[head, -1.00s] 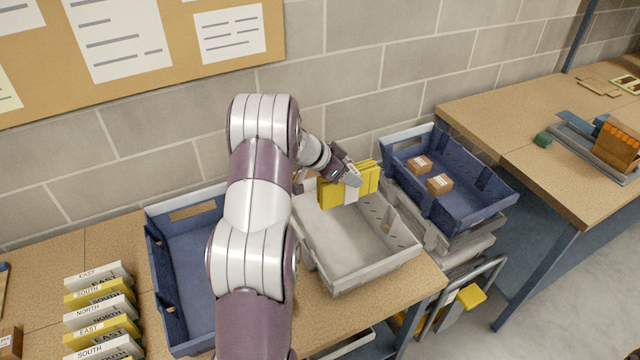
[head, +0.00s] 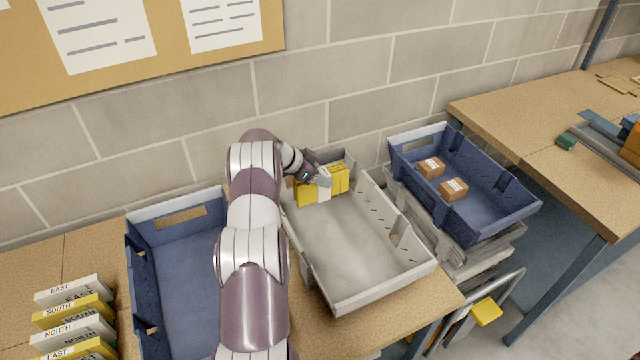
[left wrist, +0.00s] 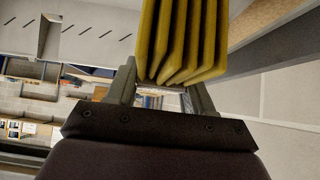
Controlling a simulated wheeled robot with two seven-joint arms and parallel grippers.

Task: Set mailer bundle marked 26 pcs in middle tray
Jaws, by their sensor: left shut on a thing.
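The mailer bundle (head: 338,181) is a stack of yellow mailers with a white band. My left gripper (head: 318,180) is shut on it, at the far end of the grey middle tray (head: 368,292). The bundle hangs inside the tray's outline near its back wall; I cannot tell if it touches the floor. In the left wrist view the yellow mailers (left wrist: 183,40) stand between the two fingers (left wrist: 160,90). The count marking cannot be read. The rest of the middle tray is empty. My right gripper is not in view.
A blue tray (head: 140,265) stands left of the grey tray, partly behind my arm. Another blue tray (head: 500,222) on the right holds two small brown boxes (head: 453,188). Labelled stacks (head: 72,300) lie at lower left. A block wall (head: 350,70) rises behind.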

